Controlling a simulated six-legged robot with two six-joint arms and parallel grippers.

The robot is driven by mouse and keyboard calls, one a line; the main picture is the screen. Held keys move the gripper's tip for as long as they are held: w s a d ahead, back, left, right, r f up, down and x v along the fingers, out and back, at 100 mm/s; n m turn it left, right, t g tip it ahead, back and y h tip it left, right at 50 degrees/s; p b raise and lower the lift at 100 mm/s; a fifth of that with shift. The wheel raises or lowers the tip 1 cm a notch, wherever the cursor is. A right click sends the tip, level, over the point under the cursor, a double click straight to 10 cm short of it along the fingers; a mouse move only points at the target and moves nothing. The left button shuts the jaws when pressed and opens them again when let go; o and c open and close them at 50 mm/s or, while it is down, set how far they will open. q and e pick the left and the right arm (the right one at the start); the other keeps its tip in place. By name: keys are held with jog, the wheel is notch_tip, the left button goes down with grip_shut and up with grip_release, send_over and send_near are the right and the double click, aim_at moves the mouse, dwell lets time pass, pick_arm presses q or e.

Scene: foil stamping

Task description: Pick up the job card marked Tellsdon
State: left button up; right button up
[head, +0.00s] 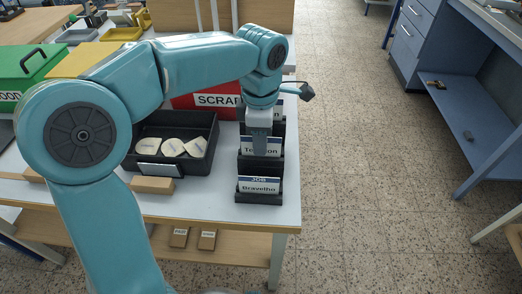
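The job card (246,147) reading "Te…on" stands in the middle slot of a black stepped card rack (260,198) near the table's right end. My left arm reaches over from the left, and my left gripper (260,150) points down at this card. Its fingers cover the middle of the card's lettering. I cannot tell whether they are closed on the card or only in front of it. A card marked Bravelho (260,186) stands in the front slot. Another card (277,114) behind is mostly hidden by the gripper. My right gripper is out of view.
A black tray (207,169) with several pale labelled pieces stands left of the rack. A red box marked SCRAP (205,101) is behind it. A small wooden block (152,185) lies at the front edge. Open floor lies to the right.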

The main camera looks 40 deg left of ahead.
pick_arm(q)
notch_tip(320, 180, down, 3)
jog(key=shift+r, duration=0.2)
grip_shut()
jog(key=shift+r, duration=0.1)
